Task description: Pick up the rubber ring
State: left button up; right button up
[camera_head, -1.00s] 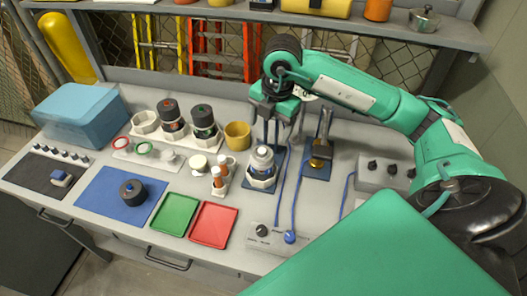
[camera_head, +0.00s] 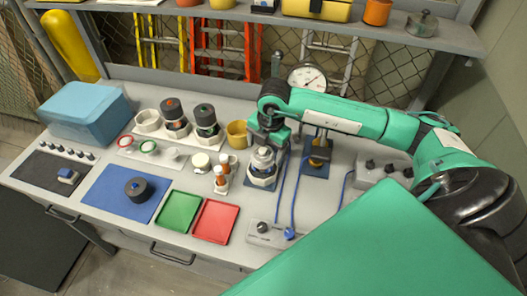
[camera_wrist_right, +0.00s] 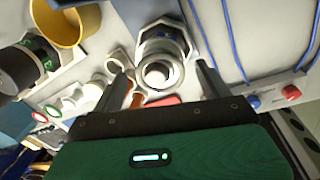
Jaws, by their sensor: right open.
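A red ring (camera_head: 125,141) and a green ring (camera_head: 148,147) rest on small white holders left of the middle of the bench. They also show at the lower left of the right wrist view, the red one (camera_wrist_right: 39,117) beside the green one (camera_wrist_right: 53,110). I cannot tell which is the rubber ring. My right gripper (camera_head: 267,142) is open, pointing down just above the metal-and-white cylindrical part (camera_head: 263,160) in its cradle. In the right wrist view this part (camera_wrist_right: 160,70) shows between and beyond the spread fingers. I see nothing held. My left gripper is out of view.
A green tray (camera_head: 180,211) and red tray (camera_head: 215,220) lie in front. A control box (camera_head: 268,234) with blue cables is nearby.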

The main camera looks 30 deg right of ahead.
jog(key=c, duration=1)
jog(key=shift+c, duration=0.2)
jog(key=shift+r, duration=0.55)
notch_tip(320, 180, up, 19)
jog(key=b, duration=0.3)
